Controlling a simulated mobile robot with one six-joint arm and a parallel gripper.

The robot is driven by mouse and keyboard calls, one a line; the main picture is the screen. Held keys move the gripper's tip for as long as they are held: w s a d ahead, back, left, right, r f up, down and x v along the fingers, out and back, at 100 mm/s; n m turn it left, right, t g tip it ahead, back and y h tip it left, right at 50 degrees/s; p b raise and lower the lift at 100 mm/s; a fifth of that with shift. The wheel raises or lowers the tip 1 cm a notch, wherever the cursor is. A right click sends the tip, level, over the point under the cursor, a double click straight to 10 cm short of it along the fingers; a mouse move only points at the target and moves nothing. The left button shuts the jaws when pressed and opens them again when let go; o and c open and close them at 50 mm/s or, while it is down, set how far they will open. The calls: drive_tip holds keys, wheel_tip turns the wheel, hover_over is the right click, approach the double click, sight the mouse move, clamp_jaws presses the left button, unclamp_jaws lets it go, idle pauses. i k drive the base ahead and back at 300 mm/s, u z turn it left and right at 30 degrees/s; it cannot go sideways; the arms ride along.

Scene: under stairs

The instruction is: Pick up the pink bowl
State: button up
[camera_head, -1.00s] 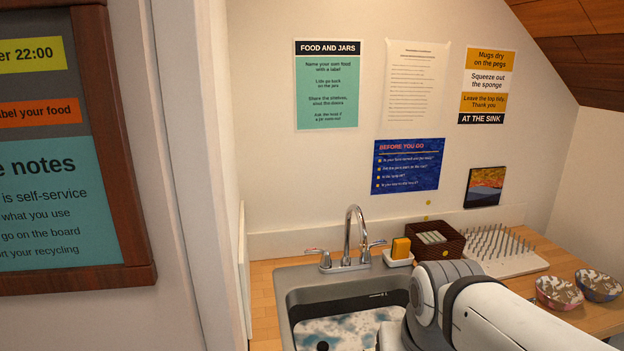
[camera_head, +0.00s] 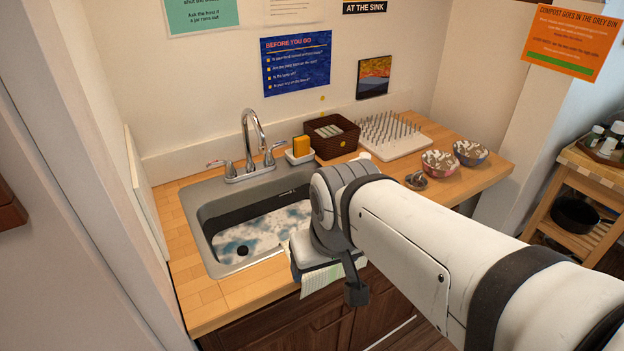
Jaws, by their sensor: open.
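The pink bowl (camera_head: 440,165) sits upright on the wooden counter, right of the sink, with a patterned light inside. A similar bluish bowl (camera_head: 470,153) stands close beside it on the right. My arm reaches in from the lower right and bends down at the counter's front edge. A dark part of my gripper (camera_head: 356,292) shows below the bend, in front of the cabinet. It is well left of and nearer than the pink bowl, and apart from it. The rest of the gripper is hidden behind the arm. No held object shows.
The sink (camera_head: 215,262) with a tap (camera_head: 252,140) is at left. A sponge in a dish (camera_head: 300,152), a brown basket (camera_head: 333,134), a peg rack (camera_head: 395,135) and a small grey object (camera_head: 416,181) stand on the counter. A wooden shelf cart (camera_head: 580,190) stands right.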

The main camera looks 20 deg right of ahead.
sight(439, 165)
drive_tip(key=z, duration=1.3)
drive_tip(key=k, duration=1.3)
drive_tip(key=z, duration=0.65)
drive_tip(key=i, duration=1)
drive_tip(key=z, duration=0.4)
drive_tip(key=i, duration=1.55)
drive_tip(key=u, duration=0.6)
drive_tip(key=i, duration=0.4)
drive_tip(key=u, duration=0.45)
drive_tip(key=k, duration=0.75)
